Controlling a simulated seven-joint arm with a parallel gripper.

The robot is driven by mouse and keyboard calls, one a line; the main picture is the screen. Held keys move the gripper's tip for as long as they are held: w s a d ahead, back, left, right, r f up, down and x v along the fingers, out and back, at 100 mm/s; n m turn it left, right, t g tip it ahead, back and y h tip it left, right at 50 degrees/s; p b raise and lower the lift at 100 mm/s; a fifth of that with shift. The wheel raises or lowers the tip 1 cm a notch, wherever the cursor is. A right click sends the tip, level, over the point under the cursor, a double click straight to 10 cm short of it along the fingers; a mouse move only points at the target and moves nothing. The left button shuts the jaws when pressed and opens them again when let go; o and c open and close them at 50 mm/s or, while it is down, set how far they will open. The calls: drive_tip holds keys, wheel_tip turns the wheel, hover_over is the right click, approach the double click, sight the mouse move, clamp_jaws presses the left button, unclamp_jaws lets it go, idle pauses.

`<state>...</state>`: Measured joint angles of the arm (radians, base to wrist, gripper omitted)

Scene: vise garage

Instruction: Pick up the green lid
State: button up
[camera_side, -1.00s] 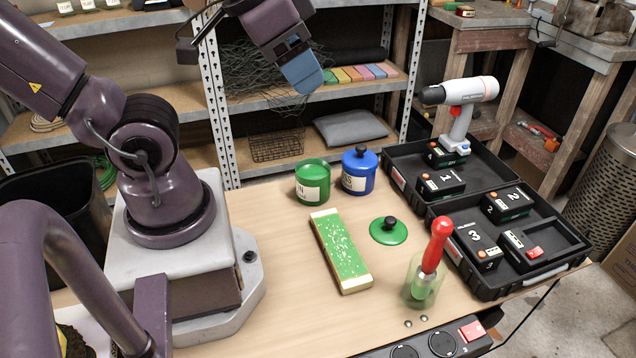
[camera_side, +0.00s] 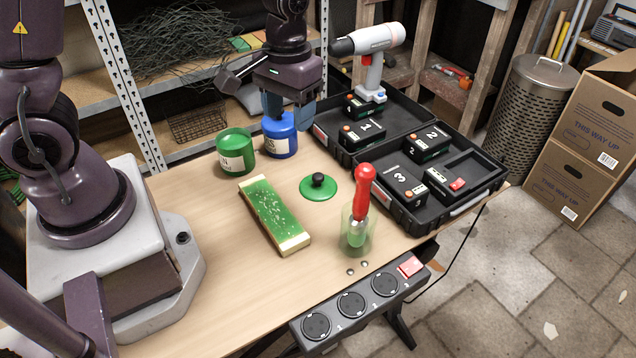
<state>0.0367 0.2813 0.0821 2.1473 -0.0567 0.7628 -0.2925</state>
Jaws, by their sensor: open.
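The green lid (camera_side: 319,188) lies flat on the wooden table, its black round knob pointing up. My gripper (camera_side: 288,112) is above and behind it, in front of the blue pot (camera_side: 280,138) in the picture, with its blue-grey fingers pointing down. It is open, and nothing shows between its fingers. The fingers cover the blue pot's upper part, and I cannot tell whether they touch it. The green pot (camera_side: 236,153) stands open, left of the blue pot.
A green-topped block (camera_side: 273,216) lies left of the lid. A glass holder with a red-handled tool (camera_side: 358,212) stands in front right of it. The black case (camera_side: 405,222) with batteries and an upright drill (camera_side: 369,62) is to the right. A power strip (camera_side: 352,303) edges the table.

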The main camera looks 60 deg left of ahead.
wheel_tip(320, 180, down, 5)
drive_tip(key=w+n, duration=0.2)
drive_tip(key=w, duration=0.1)
drive_tip(key=n, duration=0.3)
hover_over(318, 175)
drive_tip(key=shift+t, duration=0.3)
wheel_tip(318, 175, down, 7)
drive_tip(key=shift+s+f, duration=0.15)
drive_tip(key=shift+f, duration=0.05)
drive_tip(key=shift+w+f, duration=0.2)
drive_tip(key=shift+f, duration=2.75)
drive_tip(key=c, duration=1)
